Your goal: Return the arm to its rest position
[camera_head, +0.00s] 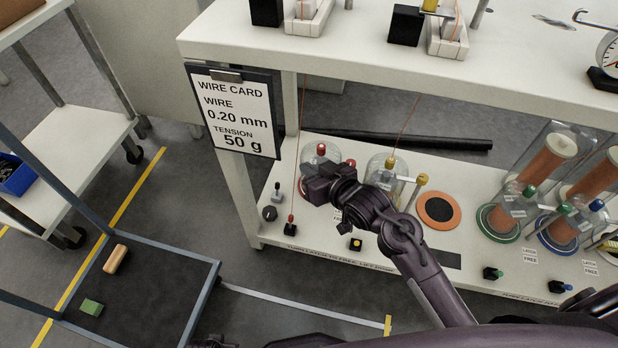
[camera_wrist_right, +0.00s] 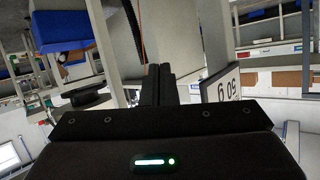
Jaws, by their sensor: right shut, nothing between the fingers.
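My right arm (camera_head: 412,248) comes in from the lower right in the head view, over the lower shelf. Its gripper (camera_head: 312,186) is beside the glass domes at the left end of that shelf. In the right wrist view the two dark fingers (camera_wrist_right: 159,84) are together with nothing between them. My left gripper does not show in the head view. The wire card (camera_head: 237,112), reading 0.20 mm and 50 g, hangs at the shelf's left corner. Part of it also shows in the wrist view (camera_wrist_right: 222,86), right of the fingers.
The bench top (camera_head: 330,50) overhangs the lower shelf (camera_head: 300,236). Glass domes with spools, such as the orange one (camera_head: 541,165), stand close to my right arm. A thin wire (camera_head: 404,118) runs down behind the gripper. A dark cart (camera_head: 150,275) and blue bin (camera_head: 14,176) are at left.

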